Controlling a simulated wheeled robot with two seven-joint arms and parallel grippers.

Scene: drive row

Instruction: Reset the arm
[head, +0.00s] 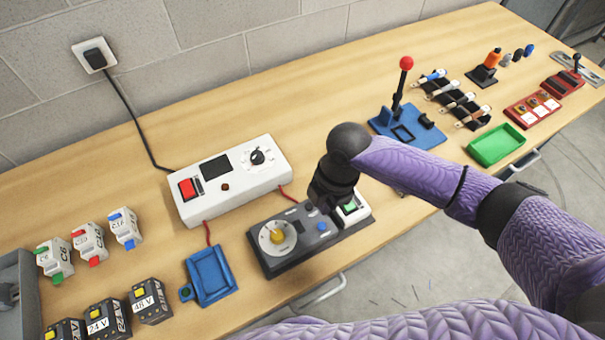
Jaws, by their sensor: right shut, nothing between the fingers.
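My right arm (420,172), in a purple sleeve, comes in from the right and reaches out over the table. Its dark gripper (326,205) points down at the right part of a dark grey control box (300,248). The gripper is shut and holds nothing. Its fingertips are small and dark against the box, so I cannot tell whether they touch it. The box has a round dial with a yellow knob (278,237), a blue button (322,227) and a green button (349,207) on a white part. My left gripper is not in view.
A white power unit (235,170) stands behind the box, and a blue tray (210,276) lies left of it. Breakers (88,243) and battery blocks (150,300) stand at left. A red-knobbed lever on a blue base (412,128) and a green tray (497,144) are at right.

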